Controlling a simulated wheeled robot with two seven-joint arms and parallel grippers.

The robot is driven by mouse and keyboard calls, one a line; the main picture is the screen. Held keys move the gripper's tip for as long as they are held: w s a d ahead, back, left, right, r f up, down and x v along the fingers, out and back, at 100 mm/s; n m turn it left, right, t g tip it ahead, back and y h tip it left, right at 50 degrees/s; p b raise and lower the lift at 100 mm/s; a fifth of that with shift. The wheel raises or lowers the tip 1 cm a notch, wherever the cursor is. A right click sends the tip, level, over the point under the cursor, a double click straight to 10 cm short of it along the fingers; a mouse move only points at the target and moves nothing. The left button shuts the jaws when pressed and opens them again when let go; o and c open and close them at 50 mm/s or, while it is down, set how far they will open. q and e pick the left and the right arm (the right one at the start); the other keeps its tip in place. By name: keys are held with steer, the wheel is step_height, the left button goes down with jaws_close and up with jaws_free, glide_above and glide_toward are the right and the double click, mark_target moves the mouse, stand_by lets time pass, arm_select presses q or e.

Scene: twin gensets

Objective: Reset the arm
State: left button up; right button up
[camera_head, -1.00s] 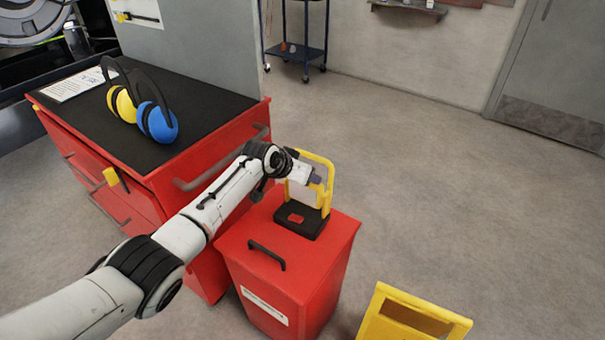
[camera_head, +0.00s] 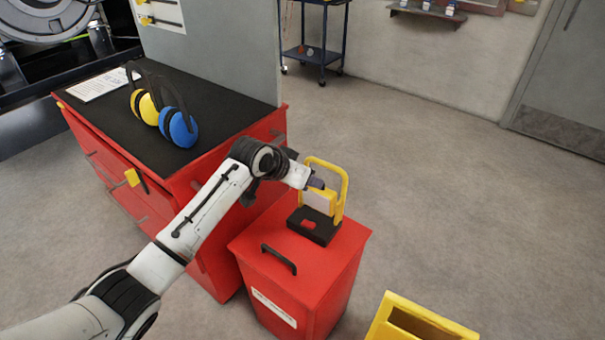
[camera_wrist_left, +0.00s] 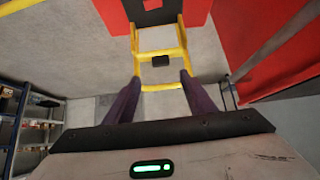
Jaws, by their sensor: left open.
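My left arm comes in from the left in the head view. Its gripper (camera_head: 316,184) is beside the upper part of a yellow-framed stand (camera_head: 343,190) with a black base, which sits on a red cabinet (camera_head: 338,262). In the left wrist view the two purple fingers of my left gripper (camera_wrist_left: 157,90) are apart with nothing held between them. The yellow frame (camera_wrist_left: 182,50) lies ahead of them, its crossbar showing between the fingertips. I cannot tell if they touch it. My right gripper is not in view.
A red workbench (camera_head: 185,185) with a black top holds yellow earmuffs (camera_head: 145,106) and blue earmuffs (camera_head: 180,127). A yellow box (camera_head: 420,322) stands on the floor at the bottom right. A dark blue cart (camera_head: 312,52) stands by the wall.

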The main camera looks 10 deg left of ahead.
arm_select(q)
steer(key=shift+s+r, duration=0.25)
steer(key=shift+r, duration=0.05)
steer(key=s+f+n, duration=0.1)
steer(key=s+f, duration=0.9)
steer(key=s, duration=0.2)
steer(key=s+f+n, duration=0.1)
steer(key=s+f, duration=0.8)
steer(key=s, duration=0.4)
steer(key=s+a+f, duration=0.1)
steer(key=s+a, duration=0.1)
steer(key=s, duration=1)
steer(key=shift+s+a+f+y, duration=0.2)
steer(key=shift+s+a+y, duration=0.05)
steer(key=shift+s+y, duration=0.15)
